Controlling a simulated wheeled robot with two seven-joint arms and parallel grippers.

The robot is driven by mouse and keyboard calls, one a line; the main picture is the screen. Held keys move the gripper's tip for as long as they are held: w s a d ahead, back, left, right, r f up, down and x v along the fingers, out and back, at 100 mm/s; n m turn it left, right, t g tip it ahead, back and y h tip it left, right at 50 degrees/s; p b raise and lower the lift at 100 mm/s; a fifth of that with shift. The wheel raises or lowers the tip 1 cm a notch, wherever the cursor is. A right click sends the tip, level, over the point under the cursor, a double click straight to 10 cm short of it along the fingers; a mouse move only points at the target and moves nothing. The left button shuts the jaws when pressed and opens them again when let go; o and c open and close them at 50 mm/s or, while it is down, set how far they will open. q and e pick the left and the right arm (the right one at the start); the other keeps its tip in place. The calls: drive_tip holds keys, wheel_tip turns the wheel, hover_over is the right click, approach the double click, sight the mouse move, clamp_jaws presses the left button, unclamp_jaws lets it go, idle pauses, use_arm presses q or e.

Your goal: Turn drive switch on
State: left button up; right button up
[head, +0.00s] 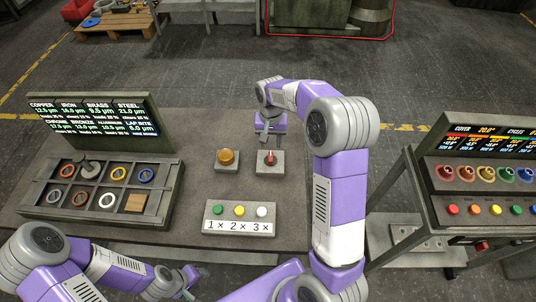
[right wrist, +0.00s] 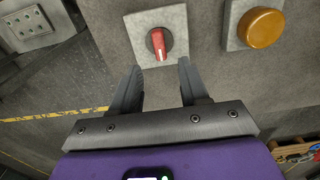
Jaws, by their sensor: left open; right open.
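The drive switch is a red rotary knob (head: 270,158) on a square grey plate, right of a round amber button (head: 227,157). In the right wrist view the red knob (right wrist: 158,42) has a white mark at its lower end and lies just beyond the fingertips, between their lines. My right gripper (head: 267,132) is open and empty, behind and above the switch in the head view; its spread fingers (right wrist: 160,66) do not touch the knob. My left gripper (head: 190,278) is open and empty, low at the lower left, away from the switch.
A grey box with green, yellow and white buttons (head: 239,217) stands in front of the switch. A ring tray with a display (head: 100,190) stands at the left. A console with coloured knobs and buttons (head: 486,195) stands at the right. Bare bench top surrounds the switch plate.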

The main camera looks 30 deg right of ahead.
sight(271, 156)
wheel_tip(271, 156, down, 7)
drive_tip(key=shift+f+b, duration=0.2)
drive_tip(key=shift+b, duration=0.55)
drive_tip(key=shift+c, duration=0.3)
clamp_jaws()
